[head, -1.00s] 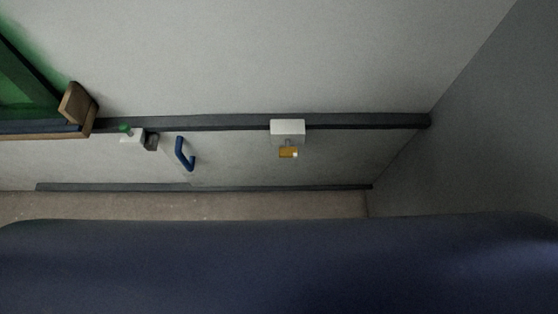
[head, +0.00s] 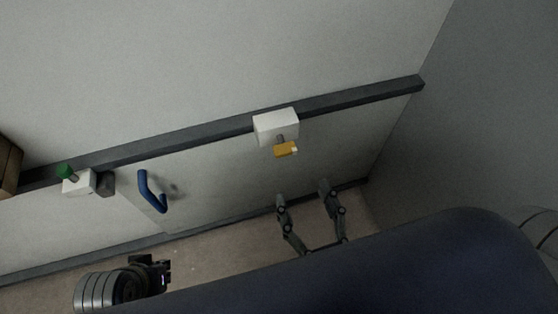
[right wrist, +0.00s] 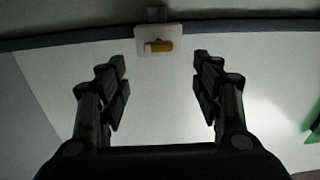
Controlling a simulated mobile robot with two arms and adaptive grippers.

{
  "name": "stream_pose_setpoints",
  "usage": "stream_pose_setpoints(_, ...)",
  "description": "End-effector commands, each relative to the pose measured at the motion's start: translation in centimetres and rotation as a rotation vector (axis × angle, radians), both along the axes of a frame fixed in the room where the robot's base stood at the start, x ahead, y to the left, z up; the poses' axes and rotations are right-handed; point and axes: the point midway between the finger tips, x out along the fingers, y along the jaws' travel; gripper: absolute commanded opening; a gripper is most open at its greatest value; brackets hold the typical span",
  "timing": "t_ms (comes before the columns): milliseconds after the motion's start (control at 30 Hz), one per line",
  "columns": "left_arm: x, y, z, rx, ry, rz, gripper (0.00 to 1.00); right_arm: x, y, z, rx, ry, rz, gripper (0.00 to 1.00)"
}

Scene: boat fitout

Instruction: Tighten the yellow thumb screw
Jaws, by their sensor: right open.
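The yellow thumb screw (head: 286,149) sticks out below a white block (head: 275,125) on the dark rail. Its yellow head has a pale end and sits on a short grey stem. My right gripper (head: 303,192) is open and empty, below the screw and a little to its right, apart from it. In the right wrist view the thumb screw (right wrist: 158,46) shows ahead, beyond and between the two open fingertips (right wrist: 160,75). Part of my left arm shows at the lower left of the head view, but its fingers cannot be made out.
A green knob (head: 65,171) on another white block and a blue handle (head: 152,192) sit left of the screw. The dark rail (head: 355,98) runs along the pale wall. A grey wall (head: 480,110) closes the right side. The wall around the screw is clear.

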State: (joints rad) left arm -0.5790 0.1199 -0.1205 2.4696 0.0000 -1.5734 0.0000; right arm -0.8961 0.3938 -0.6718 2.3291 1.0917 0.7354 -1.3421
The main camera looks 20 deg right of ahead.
Motion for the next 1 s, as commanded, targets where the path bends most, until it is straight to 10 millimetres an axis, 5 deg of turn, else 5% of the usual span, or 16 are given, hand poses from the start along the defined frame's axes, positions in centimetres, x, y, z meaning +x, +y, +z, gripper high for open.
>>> stream_pose_setpoints(167, -0.1, 0.0, 0.2, 0.000, -0.002, 0.000, 0.00, 1.3, -0.2, 0.3, 0.004, -0.004, -0.009, 0.60)
stream_pose_setpoints(600, -0.1, 0.0, 0.4, 0.000, -0.003, 0.000, 0.00, 8.8, 0.2, 0.4, 0.005, -0.005, -0.006, 0.60)
stream_pose_setpoints(1000, 0.0, 0.0, 0.5, 0.000, -0.003, 0.000, 0.00, 10.8, 0.2, 0.3, 0.003, -0.002, -0.004, 0.60)
